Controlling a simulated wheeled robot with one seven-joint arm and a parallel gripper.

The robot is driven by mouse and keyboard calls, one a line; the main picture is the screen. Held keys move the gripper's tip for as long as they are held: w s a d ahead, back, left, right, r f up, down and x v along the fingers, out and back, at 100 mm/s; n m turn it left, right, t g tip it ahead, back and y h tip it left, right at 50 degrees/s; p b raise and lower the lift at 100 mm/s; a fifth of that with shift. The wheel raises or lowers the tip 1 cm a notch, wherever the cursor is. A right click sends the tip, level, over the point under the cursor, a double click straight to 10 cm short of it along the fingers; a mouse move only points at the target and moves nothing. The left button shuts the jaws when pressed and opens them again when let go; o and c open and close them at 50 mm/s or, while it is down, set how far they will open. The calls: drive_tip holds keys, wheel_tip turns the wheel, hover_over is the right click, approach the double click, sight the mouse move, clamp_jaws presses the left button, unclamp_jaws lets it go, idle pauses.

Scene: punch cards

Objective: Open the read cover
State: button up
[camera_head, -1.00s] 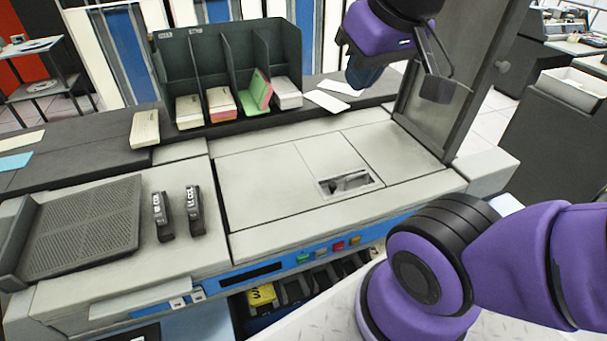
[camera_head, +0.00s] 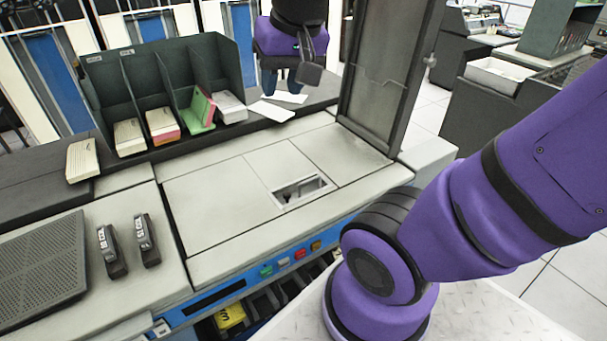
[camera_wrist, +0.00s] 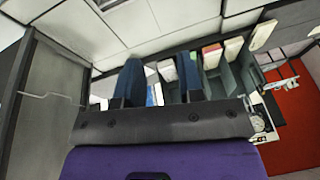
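The light grey card machine (camera_head: 220,195) has flat top panels with seams and a small recessed window (camera_head: 300,190). A dark-framed, see-through cover panel (camera_head: 385,85) stands upright at the machine's right end; it also shows along the left side of the wrist view (camera_wrist: 45,85). No label marks which part is the read cover. My gripper (camera_head: 280,82) hangs behind the machine, left of the upright panel and apart from it, with fingers pointing down. In the wrist view its two dark blue fingers (camera_wrist: 158,80) are spread with nothing between them.
A dark green card rack (camera_head: 170,75) with several card stacks stands behind the machine. Loose white cards (camera_head: 272,110) lie below my gripper. Two small black labelled blocks (camera_head: 128,245) sit on the left top. Coloured buttons (camera_head: 290,260) line the front. The top panels are clear.

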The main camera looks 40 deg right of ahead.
drive_tip(key=w+d+f+m+g, duration=0.3)
drive_tip(key=w+d+f+m, duration=0.4)
drive_tip(key=w+f+m, duration=0.15)
drive_tip(key=m+g, duration=0.3)
drive_tip(key=m, duration=0.5)
hover_over(310, 192)
wheel_tip(310, 192, down, 26)
drive_tip(key=shift+f, duration=0.2)
clamp_jaws()
